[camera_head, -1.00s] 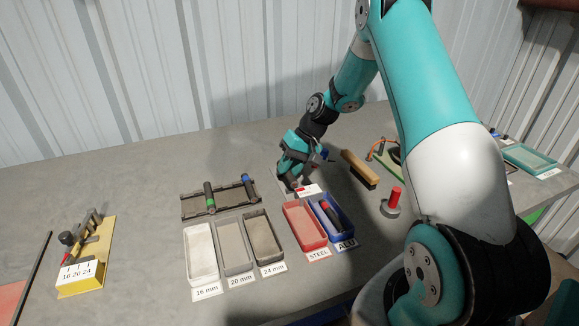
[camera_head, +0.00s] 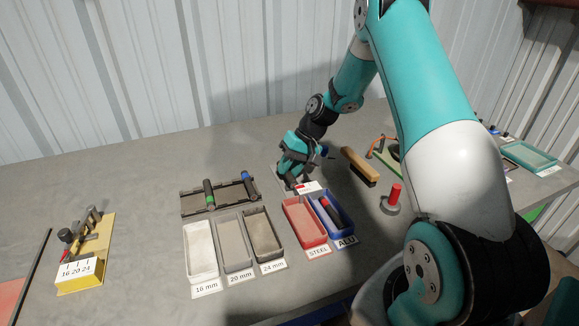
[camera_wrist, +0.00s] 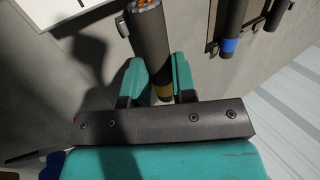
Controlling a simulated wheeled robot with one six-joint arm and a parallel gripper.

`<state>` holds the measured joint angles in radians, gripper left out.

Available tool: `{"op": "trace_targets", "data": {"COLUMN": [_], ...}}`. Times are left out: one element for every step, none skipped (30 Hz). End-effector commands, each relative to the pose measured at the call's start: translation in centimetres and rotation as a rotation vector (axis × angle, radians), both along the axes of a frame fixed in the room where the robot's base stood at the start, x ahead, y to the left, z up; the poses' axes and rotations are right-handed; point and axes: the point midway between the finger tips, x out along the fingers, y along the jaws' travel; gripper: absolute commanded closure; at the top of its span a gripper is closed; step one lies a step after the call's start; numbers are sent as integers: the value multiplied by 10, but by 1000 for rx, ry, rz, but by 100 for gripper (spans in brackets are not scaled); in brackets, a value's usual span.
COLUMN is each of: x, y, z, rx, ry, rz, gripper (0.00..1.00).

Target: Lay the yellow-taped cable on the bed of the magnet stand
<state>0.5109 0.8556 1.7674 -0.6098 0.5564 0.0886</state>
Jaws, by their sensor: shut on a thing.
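The yellow-taped cable (camera_wrist: 150,40) is a thick dark rod with a copper-coloured end at the top of the wrist view. Its yellow tape (camera_wrist: 163,91) shows low between my fingers. My gripper (camera_wrist: 157,80) is shut on the cable.
A rack (camera_head: 190,205) with green-taped and blue-taped cables stands left of my gripper. Grey trays (camera_head: 234,241), a red STEEL tray (camera_head: 304,228) and a blue ALU tray (camera_head: 346,221) stand in front. A brush (camera_head: 360,165) and a red-handled piece (camera_head: 394,197) are to the right.

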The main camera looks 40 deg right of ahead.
Motion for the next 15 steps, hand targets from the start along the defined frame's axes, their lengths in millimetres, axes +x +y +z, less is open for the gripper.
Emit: {"op": "trace_targets", "data": {"x": [0,0,0,0,0,0,0,0,0,0,0,0,0,0,0], "y": [0,0,0,0,0,0,0,0,0,0,0,0,0,0,0], "z": [0,0,0,0,0,0,0,0,0,0,0,0,0,0,0], "rx": [0,0,0,0,0,0,0,0,0,0,0,0,0,0,0], "ry": [-1,-1,-1,-1,-1,-1,0,-1,0,0,0,0,0,0,0], "rz": [0,0,0,0,0,0,0,0,0,0,0,0,0,0,0], "gripper": [96,96,96,96,96,96,96,96,96,96,96,66,59,52,45]}}
